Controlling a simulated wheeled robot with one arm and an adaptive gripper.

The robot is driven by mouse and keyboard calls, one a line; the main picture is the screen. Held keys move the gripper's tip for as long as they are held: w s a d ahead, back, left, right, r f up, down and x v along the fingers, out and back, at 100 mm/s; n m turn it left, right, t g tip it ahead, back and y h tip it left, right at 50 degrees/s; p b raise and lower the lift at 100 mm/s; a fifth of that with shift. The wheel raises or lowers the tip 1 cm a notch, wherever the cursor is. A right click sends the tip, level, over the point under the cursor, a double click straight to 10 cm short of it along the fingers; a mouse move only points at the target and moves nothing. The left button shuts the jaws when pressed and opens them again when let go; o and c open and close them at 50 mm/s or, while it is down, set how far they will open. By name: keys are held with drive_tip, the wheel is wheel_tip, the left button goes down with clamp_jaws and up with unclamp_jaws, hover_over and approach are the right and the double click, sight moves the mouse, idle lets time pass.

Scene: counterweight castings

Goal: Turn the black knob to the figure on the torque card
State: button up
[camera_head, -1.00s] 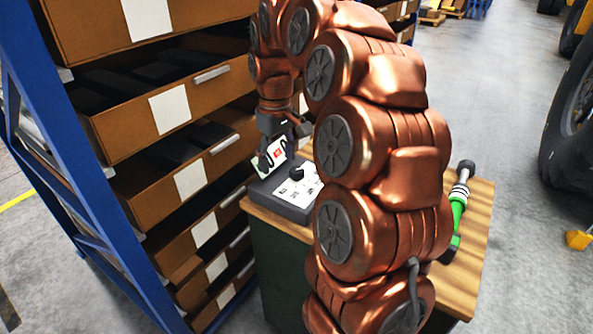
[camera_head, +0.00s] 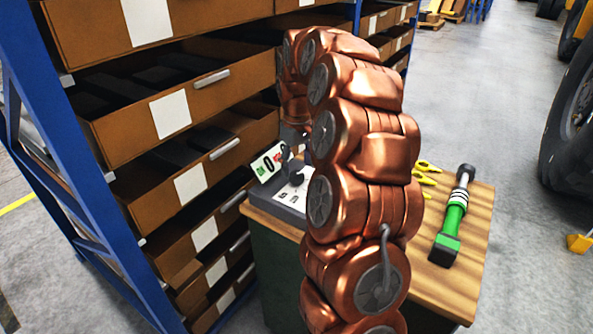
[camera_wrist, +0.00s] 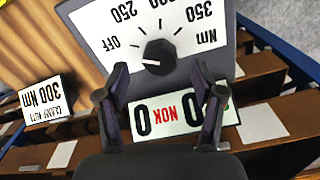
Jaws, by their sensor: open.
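The black knob (camera_wrist: 160,57) sits on the white dial face (camera_wrist: 92,22) of a grey box. Labels OFF, 250, 350 and Nm show around it; the top label is cut off. A small pale mark shows at the knob's left, on the OFF side. The torque card (camera_wrist: 46,98), upside down in the wrist view, reads 300 Nm. My gripper (camera_wrist: 158,70) is open, its fingertips apart to the left and right of the knob, with no clear contact. In the head view the grey box (camera_head: 270,208) is partly behind my arm.
A display (camera_wrist: 170,114) reading 0 NOK 0 stands between my fingers' bases in the wrist view. A green torque wrench (camera_head: 452,225) and yellow items (camera_head: 425,170) lie on the wooden bench top (camera_head: 462,275). The drawer rack (camera_head: 170,115) stands close on the left.

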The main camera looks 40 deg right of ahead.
sight(297, 177)
drive_tip(key=shift+f, duration=1.45)
drive_tip(key=shift+c, duration=0.2)
drive_tip(key=c, duration=1.1)
